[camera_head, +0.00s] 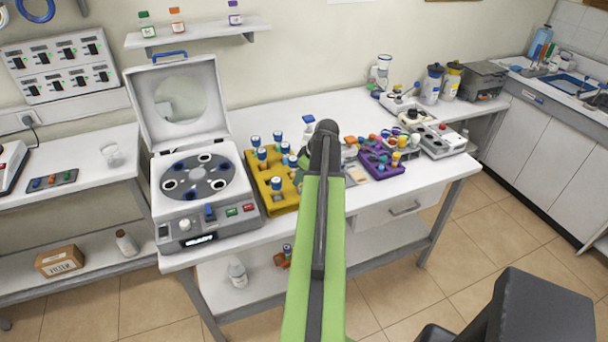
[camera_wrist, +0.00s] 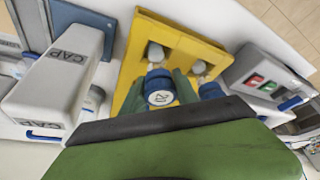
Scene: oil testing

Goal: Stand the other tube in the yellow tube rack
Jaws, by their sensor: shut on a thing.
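The yellow tube rack (camera_head: 284,204) stands on the bench, right of the centrifuge, with several blue-capped tubes standing in it. The rack also shows in the wrist view (camera_wrist: 186,40). In the wrist view my gripper (camera_wrist: 161,84) is shut on a blue-capped tube (camera_wrist: 160,97), seen from above with its cap towards the camera. This tube is at the rack; I cannot tell whether its lower end is in a hole or above one. Another blue-capped tube (camera_wrist: 211,90) is just right of the gripper, partly hidden. In the head view my arm hides part of the rack's right side.
The centrifuge (camera_head: 205,225) stands left of the rack with its lid up. A white block marked CAP (camera_wrist: 62,78) is close left of my gripper. A purple rack (camera_head: 378,168) with coloured caps stands right of my arm. The bench's front right is clear.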

